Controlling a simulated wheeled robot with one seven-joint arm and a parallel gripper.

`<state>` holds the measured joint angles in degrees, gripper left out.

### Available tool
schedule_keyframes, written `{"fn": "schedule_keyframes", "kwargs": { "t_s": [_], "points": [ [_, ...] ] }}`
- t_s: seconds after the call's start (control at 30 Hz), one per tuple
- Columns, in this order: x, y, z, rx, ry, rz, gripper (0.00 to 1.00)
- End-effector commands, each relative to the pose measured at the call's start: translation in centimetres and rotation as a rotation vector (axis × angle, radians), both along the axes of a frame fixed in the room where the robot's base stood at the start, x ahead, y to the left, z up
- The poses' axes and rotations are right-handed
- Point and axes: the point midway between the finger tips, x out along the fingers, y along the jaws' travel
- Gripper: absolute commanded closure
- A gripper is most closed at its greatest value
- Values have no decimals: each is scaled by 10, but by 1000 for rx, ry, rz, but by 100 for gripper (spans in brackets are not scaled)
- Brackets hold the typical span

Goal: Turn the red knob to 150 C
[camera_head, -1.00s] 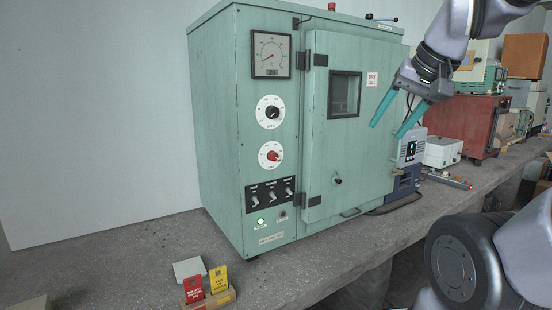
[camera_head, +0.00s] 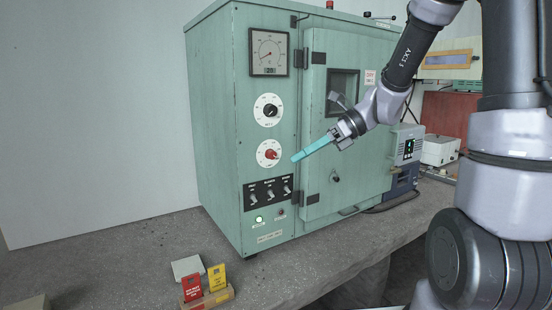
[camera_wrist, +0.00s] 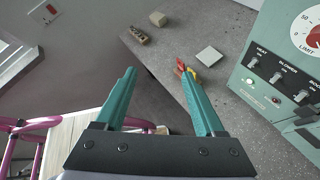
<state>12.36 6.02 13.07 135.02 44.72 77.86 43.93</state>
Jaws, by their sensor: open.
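The red knob (camera_head: 271,155) sits at the middle of a white round dial on the front of the green oven (camera_head: 225,130). Its pointer setting is too small to read. In the wrist view the knob (camera_wrist: 315,37) is cut off at the right edge, on a dial marked LIMIT. My gripper (camera_head: 294,158) is just right of the knob in the head view, its teal fingers pointing left. The fingers overlap there, and their gap from the panel cannot be told. In the wrist view the fingers (camera_wrist: 158,74) are spread, with nothing between them.
A black knob (camera_head: 270,110) and a gauge (camera_head: 269,52) are above the red knob. Several switches (camera_head: 270,192) and a lit green lamp (camera_head: 259,219) are below it. The oven door handle (camera_head: 336,178) is to the right. Red (camera_head: 192,287) and yellow (camera_head: 217,277) cards stand on the bench.

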Motion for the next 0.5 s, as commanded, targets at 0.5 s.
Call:
{"fn": "schedule_keyframes", "kwargs": {
  "t_s": [0.5],
  "points": [
    [163, -5, -74, 860, 1288, -653, 29]
  ]
}}
